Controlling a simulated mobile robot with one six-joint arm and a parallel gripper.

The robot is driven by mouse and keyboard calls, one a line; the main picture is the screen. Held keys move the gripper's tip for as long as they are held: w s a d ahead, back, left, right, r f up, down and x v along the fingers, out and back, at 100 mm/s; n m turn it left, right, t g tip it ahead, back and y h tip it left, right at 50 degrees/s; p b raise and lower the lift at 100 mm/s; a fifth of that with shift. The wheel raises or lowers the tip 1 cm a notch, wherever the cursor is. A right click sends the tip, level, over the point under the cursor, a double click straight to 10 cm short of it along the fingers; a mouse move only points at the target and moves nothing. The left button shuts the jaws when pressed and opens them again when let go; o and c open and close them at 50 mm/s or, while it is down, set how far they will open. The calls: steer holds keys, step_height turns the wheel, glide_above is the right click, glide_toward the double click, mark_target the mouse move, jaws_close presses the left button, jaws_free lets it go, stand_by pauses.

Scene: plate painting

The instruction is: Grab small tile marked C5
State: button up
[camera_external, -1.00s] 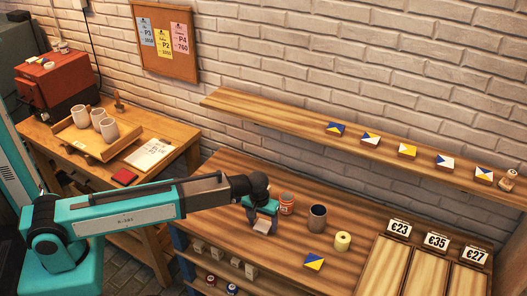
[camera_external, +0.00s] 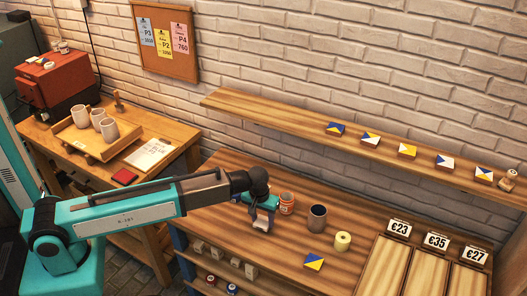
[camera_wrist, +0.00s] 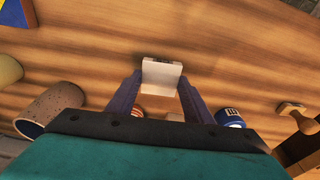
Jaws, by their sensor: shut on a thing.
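My gripper (camera_external: 262,213) is low over the left part of the wooden workbench (camera_external: 300,262). It is shut on a small pale tile (camera_external: 261,225). In the wrist view the tile (camera_wrist: 161,75) sits between the two fingertips (camera_wrist: 160,84), with a dark mark along its far edge. I cannot read any lettering on it. The tile appears just above the bench top, but the exact gap is hard to tell.
A blue and yellow tile (camera_external: 314,262) lies nearer the front. Several pale blocks (camera_external: 235,262) sit on the lower shelf. A wall shelf (camera_external: 280,115) holds patterned tiles.

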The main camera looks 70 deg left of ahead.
steer(key=shift+r+b, duration=0.3)
steer(key=shift+r, duration=0.45)
steer(key=s+b, duration=0.1)
steer(key=s, duration=0.2)
steer(key=s+d, duration=0.1)
steer(key=s, duration=0.3)
steer(key=s+b, duration=0.1)
steer(key=s, duration=0.2)
steer(key=shift+s+d+r+b, duration=0.25)
steer(key=shift+s+r+b, duration=0.1)
steer(key=shift+r, duration=0.05)
steer(key=shift+s+f+b, duration=0.15)
steer(key=shift+b, duration=1.05)
steer(key=b, duration=0.3)
steer(key=shift+s+d, duration=0.1)
steer(key=shift+s, duration=0.3)
steer(key=s+b, duration=0.1)
steer(key=b, duration=0.4)
steer(key=shift+s+d, duration=0.1)
steer(key=shift+s, duration=0.25)
steer(key=b, duration=0.2)
steer(key=s+b, duration=0.1)
steer(key=b, duration=0.2)
steer(key=shift+s+d+r, duration=0.1)
steer(key=shift+s+r, duration=0.15)
steer(key=shift+s, duration=0.05)
steer(key=shift+s+r+b, duration=0.1)
steer(key=shift+s+b, duration=0.2)
steer(key=shift+b, duration=0.35)
steer(key=shift+s+r, duration=0.1)
